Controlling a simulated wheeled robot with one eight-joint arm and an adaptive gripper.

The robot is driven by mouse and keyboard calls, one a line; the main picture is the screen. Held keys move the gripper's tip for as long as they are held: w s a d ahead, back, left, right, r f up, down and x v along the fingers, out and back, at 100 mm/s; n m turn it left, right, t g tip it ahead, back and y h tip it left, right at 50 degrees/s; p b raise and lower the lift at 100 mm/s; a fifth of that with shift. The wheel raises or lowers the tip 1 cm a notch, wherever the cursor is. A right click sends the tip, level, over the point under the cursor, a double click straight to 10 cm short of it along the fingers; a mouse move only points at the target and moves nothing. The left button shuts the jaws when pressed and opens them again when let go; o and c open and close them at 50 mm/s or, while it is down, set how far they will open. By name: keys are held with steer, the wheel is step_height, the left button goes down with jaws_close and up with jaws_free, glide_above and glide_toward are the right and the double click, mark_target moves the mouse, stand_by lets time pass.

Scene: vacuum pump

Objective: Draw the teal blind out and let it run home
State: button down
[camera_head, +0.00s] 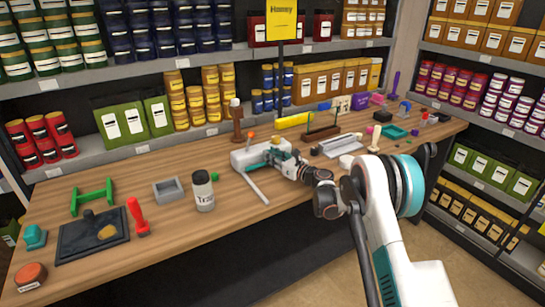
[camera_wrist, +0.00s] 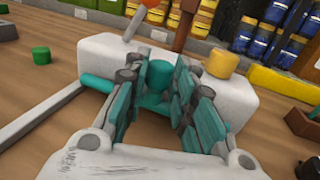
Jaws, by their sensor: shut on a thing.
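A white block (camera_head: 245,158) stands mid-bench, and it fills the middle of the wrist view (camera_wrist: 108,58). A teal bar (camera_wrist: 96,83) lies along its near side, and an upright teal knob (camera_wrist: 158,76) stands at its middle. I see no spread sheet of blind; my fingers hide part of the near side. My gripper (camera_wrist: 160,88) has its teal and grey fingers on either side of the teal knob and is shut on it. In the head view my gripper (camera_head: 290,160) reaches the block from the right. A yellow knob (camera_wrist: 222,64) sits on the block's right part.
A pale bar (camera_head: 256,188) juts from the block toward the bench's front edge. A small green cylinder (camera_wrist: 41,55) is left of the block. A yellow bar (camera_head: 293,121) lies behind.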

steer(key=s+d, duration=0.3)
steer(key=s, duration=0.1)
steer(key=s+d+b, duration=0.1)
steer(key=s+d, duration=0.2)
steer(key=s, duration=0.2)
steer(key=s+d+b, duration=0.1)
steer(key=s+d, duration=0.2)
steer(key=s, duration=0.1)
steer(key=shift+s+d, duration=0.15)
steer(key=shift+s, duration=0.25)
